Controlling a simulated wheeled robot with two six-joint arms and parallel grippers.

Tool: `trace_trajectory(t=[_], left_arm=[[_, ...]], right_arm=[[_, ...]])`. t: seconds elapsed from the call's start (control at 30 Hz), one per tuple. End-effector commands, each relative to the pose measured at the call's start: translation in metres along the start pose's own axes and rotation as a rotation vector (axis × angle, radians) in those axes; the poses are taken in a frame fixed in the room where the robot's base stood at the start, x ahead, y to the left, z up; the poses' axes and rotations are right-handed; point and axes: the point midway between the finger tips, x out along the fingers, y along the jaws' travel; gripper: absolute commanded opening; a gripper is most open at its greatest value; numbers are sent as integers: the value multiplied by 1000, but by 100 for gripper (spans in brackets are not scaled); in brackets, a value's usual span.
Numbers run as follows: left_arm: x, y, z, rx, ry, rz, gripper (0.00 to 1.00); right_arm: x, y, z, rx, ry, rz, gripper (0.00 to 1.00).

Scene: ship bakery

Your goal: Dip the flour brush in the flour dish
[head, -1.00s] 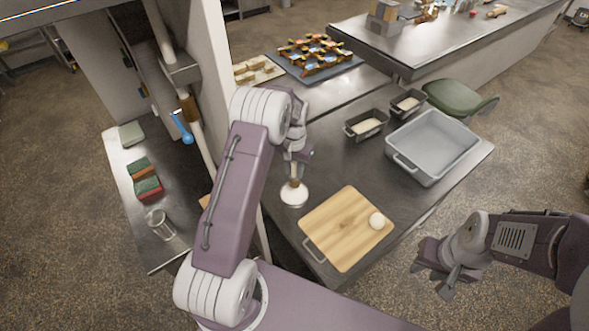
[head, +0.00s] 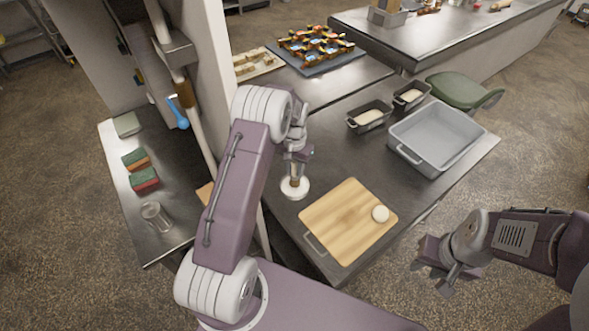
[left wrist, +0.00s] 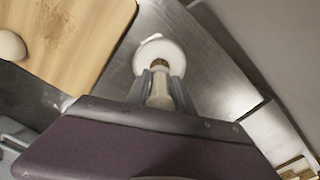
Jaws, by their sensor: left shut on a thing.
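The flour dish (head: 284,193) is a small round white dish on the dark counter, left of the wooden board. It also shows in the left wrist view (left wrist: 142,58). My left gripper (head: 297,161) is shut on the flour brush (head: 295,181), above the dish. In the left wrist view the fingers flank the brush's pale handle (left wrist: 160,92). The brush points down, its lower end at the dish; whether the bristles touch the flour cannot be told. My right gripper (head: 443,280) is empty, fingers apart, off the counter at the lower right.
A wooden board (head: 340,215) with a dough ball (head: 380,214) lies right of the dish. A grey tub (head: 440,158) and two small loaf tins (head: 369,117) (head: 411,96) stand farther back.

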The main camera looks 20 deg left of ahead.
Motion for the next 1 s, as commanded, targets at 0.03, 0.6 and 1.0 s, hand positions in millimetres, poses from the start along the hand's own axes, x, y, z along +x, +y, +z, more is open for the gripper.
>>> trace_trajectory(t=[0.03, 0.6, 1.0], left_arm=[[0, 0, 0, 0, 0, 0, 0], [6, 0, 0, 0, 1, 0, 0], [10, 0, 0, 0, 1, 0, 0]], right_arm=[[0, 0, 0, 0, 0, 0, 33], [4, 0, 0, 0, 0, 0, 33], [6, 0, 1, 0, 0, 0, 33]])
